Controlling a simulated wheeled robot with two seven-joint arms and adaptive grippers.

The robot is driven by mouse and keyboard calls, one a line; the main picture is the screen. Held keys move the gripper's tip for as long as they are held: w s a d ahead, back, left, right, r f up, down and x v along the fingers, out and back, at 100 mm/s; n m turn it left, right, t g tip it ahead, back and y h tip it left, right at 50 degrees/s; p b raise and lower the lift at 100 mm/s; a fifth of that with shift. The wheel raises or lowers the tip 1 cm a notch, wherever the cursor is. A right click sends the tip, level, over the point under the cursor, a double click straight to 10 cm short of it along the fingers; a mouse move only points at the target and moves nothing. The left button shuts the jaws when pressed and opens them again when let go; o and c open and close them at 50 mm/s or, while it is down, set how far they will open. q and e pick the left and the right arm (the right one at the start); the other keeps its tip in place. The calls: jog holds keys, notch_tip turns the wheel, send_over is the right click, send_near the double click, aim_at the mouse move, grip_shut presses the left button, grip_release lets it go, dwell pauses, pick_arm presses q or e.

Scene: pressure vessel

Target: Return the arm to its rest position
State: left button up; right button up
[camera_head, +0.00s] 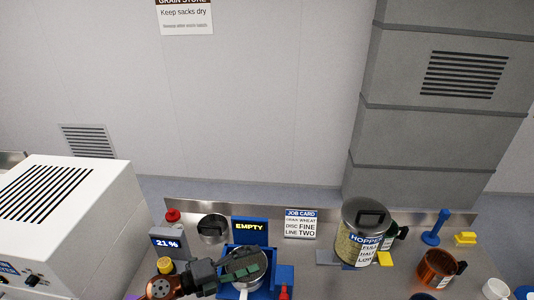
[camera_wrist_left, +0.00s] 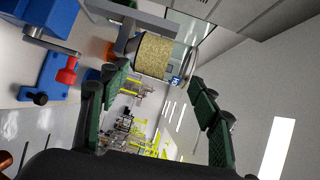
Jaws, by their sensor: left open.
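My left gripper (camera_head: 243,267) reaches in from the lower left in the head view, over the blue machine (camera_head: 260,257) and the round metal part in it. In the left wrist view the two green-padded fingers of the left gripper (camera_wrist_left: 155,110) stand wide apart with nothing held between them. My dark and copper left arm (camera_head: 162,288) shows at the bottom of the head view. The right gripper is not in view.
A hopper (camera_head: 350,246) of grain stands right of a job card (camera_head: 300,224). A metal cup (camera_head: 212,229) and a 21 % display (camera_head: 167,243) are left. A white box (camera_head: 70,220) fills the far left.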

pick_arm(q)
jog(key=w+a+f+n+t+y, duration=0.1)
jog(key=w+a+n+t+y, duration=0.3)
jog(key=a+n, duration=0.45)
jog(key=w+a+n+t+y, duration=0.1)
jog(key=a+n+t+y, duration=0.6)
jog(key=n, duration=0.3)
jog(key=s+a+f+n+g+y, duration=0.3)
jog(key=s+a+f+n+g, duration=0.15)
jog(key=a+f, duration=0.3)
jog(key=s+a+f+n+g+y, duration=0.35)
jog(key=s+a+f, duration=0.25)
jog(key=f, duration=0.3)
jog(key=s+a+f+n+g+h, duration=0.1)
jog(key=s+f+n+g, duration=0.15)
jog(key=s+f, duration=0.55)
jog(key=s+a+f+n+g+h, duration=0.1)
jog(key=s+f+g, duration=0.3)
jog(key=s, duration=0.8)
notch_tip(320, 180, down, 36)
jog(key=s+d+r+g+b, duration=0.1)
jog(key=s+d+g+b, duration=0.15)
jog(key=b, duration=0.25)
jog(key=s+f+m+b, duration=0.1)
jog(key=s+f+b, duration=0.3)
jog(key=s+f, duration=1.5)
notch_tip(320, 180, down, 3)
jog(key=shift+s+a+f+g+b, duration=0.2)
jog(key=shift+a+g+b, duration=0.1)
jog(key=shift+a+b, duration=0.1)
